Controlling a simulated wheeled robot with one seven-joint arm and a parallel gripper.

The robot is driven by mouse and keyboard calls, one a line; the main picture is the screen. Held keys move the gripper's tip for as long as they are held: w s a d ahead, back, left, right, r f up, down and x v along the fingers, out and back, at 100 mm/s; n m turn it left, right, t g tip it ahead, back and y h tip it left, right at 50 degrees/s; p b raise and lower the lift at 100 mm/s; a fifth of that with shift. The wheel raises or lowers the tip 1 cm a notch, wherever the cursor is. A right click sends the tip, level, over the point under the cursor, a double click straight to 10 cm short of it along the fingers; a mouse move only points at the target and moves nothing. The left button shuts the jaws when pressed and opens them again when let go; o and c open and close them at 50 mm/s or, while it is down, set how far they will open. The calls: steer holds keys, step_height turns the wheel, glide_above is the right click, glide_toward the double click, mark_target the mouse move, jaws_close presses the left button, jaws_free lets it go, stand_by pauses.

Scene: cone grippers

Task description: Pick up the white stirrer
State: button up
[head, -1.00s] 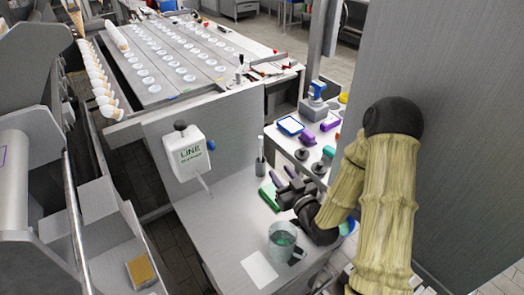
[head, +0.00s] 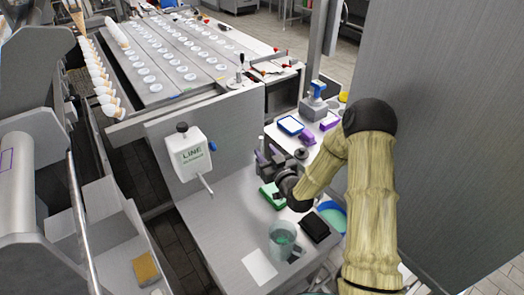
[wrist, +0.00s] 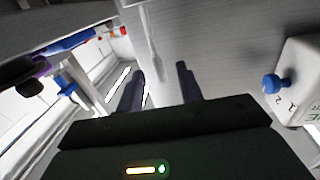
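The LINE dispenser (head: 190,155) with its lever and blue knob (wrist: 271,83) is left of my gripper. A green block (head: 271,195), a clear cup (head: 282,241), a black pad (head: 314,228) and a white sheet (head: 259,267) are on the counter (head: 225,228). The counter's left part is clear.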

mark_target(262, 144)
steer(key=shift+p+x, duration=0.9)
steer(key=shift+x, duration=1.7)
steer(key=shift+d+r, duration=0.2)
jaws_close()
